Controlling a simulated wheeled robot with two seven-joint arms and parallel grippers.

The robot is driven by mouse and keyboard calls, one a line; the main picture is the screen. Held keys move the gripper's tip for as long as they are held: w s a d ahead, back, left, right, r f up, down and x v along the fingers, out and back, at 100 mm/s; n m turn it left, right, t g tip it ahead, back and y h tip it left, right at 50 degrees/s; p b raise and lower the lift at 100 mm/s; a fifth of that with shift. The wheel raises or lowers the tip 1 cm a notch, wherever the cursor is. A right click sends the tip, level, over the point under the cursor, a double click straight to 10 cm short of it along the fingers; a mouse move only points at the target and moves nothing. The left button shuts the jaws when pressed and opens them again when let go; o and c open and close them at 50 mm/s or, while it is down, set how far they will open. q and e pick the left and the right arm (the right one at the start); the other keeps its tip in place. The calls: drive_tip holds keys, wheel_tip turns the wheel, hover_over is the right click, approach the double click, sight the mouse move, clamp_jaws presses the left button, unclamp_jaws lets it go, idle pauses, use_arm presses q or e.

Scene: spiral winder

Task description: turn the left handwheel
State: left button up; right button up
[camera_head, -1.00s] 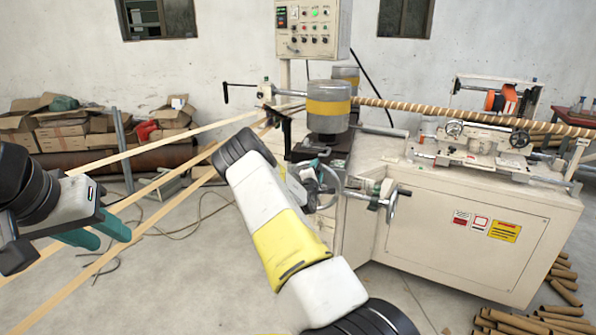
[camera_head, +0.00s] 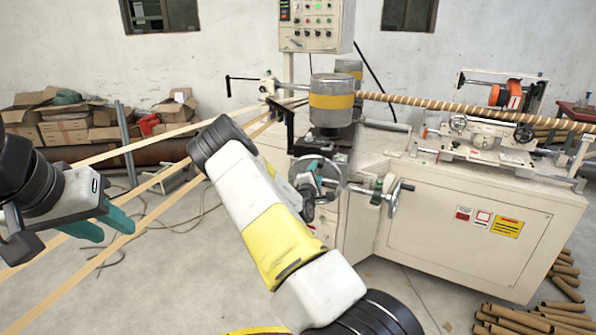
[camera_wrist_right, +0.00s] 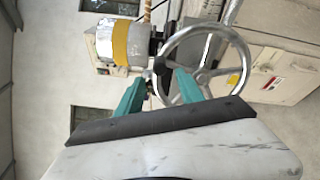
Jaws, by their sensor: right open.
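The left handwheel (camera_head: 333,163) is a grey metal ring with spokes on the machine's near left side, partly hidden by my right arm in the head view. In the right wrist view the handwheel (camera_wrist_right: 245,60) is large and just beyond the fingertips. My right gripper (camera_wrist_right: 155,80) is open, with teal fingers spread apart; the right finger overlaps the wheel's lower left rim in the picture. Contact cannot be told. In the head view the right gripper (camera_head: 310,175) is mostly hidden beside the wheel. My left gripper (camera_head: 118,230) is open and empty, far left.
A second handwheel with a crank (camera_head: 396,198) stands on the cabinet (camera_head: 465,235) just right. A grey and yellow cylinder (camera_head: 331,100) rises above the left handwheel. Pale strips (camera_head: 160,215) run diagonally near my left gripper. Cardboard tubes (camera_head: 535,320) lie at lower right.

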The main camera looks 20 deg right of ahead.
sight(319, 167)
drive_tip(key=w+d+m, duration=0.1)
drive_tip(key=w+m, duration=0.1)
drive_tip(key=m, duration=0.5)
drive_tip(key=w+d+m, duration=0.1)
drive_tip(key=d+m, duration=0.1)
drive_tip(key=m, duration=0.5)
drive_tip(key=w+d+m, duration=0.1)
drive_tip(key=w+m, duration=0.1)
drive_tip(key=m, duration=0.5)
drive_tip(key=shift+w+d+m, duration=0.2)
drive_tip(key=shift+w+m, duration=0.1)
drive_tip(key=shift+w, duration=0.05)
drive_tip(key=shift+c, duration=0.2)
clamp_jaws()
drive_tip(key=shift+a, duration=0.1)
idle(0.4)
